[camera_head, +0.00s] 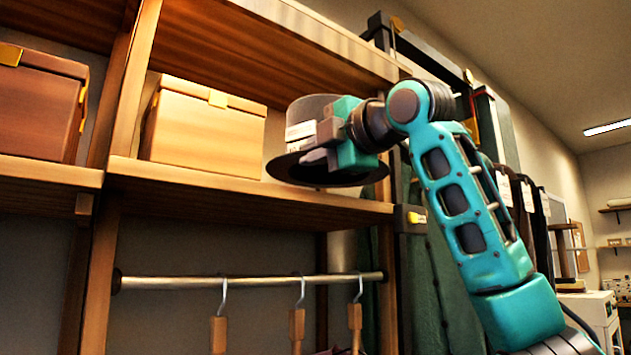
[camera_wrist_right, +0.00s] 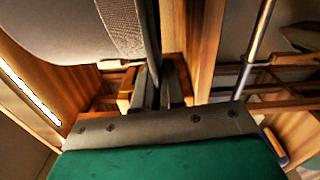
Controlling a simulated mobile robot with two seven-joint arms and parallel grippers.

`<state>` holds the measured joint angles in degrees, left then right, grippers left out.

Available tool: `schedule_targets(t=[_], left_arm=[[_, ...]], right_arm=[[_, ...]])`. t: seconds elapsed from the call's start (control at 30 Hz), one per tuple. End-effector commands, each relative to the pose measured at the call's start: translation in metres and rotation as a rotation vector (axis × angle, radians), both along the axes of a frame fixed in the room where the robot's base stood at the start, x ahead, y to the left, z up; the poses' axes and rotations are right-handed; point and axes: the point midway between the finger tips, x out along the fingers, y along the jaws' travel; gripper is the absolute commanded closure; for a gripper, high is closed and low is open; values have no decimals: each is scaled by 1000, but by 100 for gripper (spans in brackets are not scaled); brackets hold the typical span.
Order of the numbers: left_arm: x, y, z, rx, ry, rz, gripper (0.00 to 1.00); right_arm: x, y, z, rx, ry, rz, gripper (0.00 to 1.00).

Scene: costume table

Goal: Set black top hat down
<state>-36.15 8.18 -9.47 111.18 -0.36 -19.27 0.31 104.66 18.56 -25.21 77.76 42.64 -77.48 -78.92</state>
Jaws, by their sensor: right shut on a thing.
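The black top hat (camera_head: 310,106) is in the head view at the right end of the wooden shelf (camera_head: 240,196), right of the tan box. It sits roughly upright, brim low. My right gripper (camera_head: 318,150) is shut on it and covers part of the crown and brim. I cannot tell whether the brim touches the board. In the right wrist view, the hat (camera_wrist_right: 55,30) fills the upper left, with its ribbed band and brim edge close to the fingers (camera_wrist_right: 160,88). My left gripper is not in view.
A tan box (camera_head: 200,128) stands on the same shelf, left of the hat. A brown box (camera_head: 38,105) stands in the left bay. An upper board (camera_head: 270,40) overhangs the hat. A rail (camera_head: 240,281) with several hangers runs below. Dark garments hang at right.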

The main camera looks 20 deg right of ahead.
Motion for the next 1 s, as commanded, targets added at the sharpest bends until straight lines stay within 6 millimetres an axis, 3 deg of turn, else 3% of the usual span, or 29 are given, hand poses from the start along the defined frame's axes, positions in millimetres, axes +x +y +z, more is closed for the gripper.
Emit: schedule_targets(t=[0.4, 0.8, 0.83, 1.0], left_arm=[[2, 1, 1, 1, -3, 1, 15], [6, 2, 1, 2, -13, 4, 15], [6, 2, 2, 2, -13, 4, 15], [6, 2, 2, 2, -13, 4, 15]], right_arm=[[-1, 0, -43, -1, -4, -1, 100], [-1, 0, -48, 0, -3, -1, 100], [0, 0, -48, 0, -1, -1, 89], [0, 0, -47, 0, -1, -1, 73]])
